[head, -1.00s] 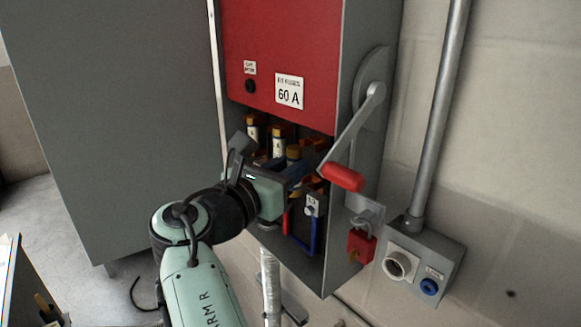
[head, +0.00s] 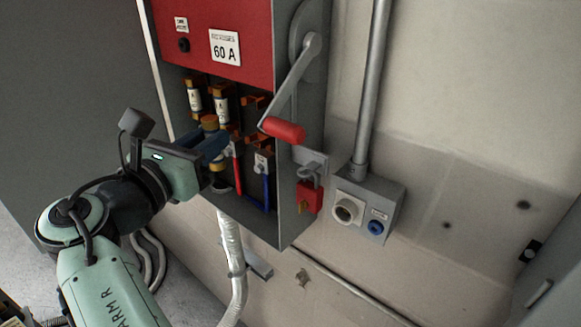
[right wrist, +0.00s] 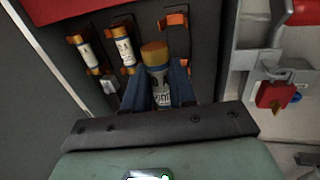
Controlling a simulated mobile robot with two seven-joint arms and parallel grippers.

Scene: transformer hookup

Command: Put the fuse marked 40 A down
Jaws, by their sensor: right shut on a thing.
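My right gripper (head: 214,148) has its blue fingers shut on a fuse (head: 210,123) with brass-coloured end caps. The fuse is held upright in front of the open fuse box. In the right wrist view the fuse (right wrist: 158,78) stands between the fingers (right wrist: 157,92); its label is partly hidden and its rating cannot be read. Two other fuses, one at the left (head: 194,97) and one in the middle (head: 221,105), sit in orange clips in the box. The clips to their right (head: 253,102) are empty. My left gripper is out of view.
A red panel marked 60 A (head: 225,47) is above the fuses. A lever with a red handle (head: 284,130) juts out at the box's right side. A red padlock (head: 309,196) hangs beside it. A grey socket box (head: 368,205) is on the wall. A grey cabinet stands left.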

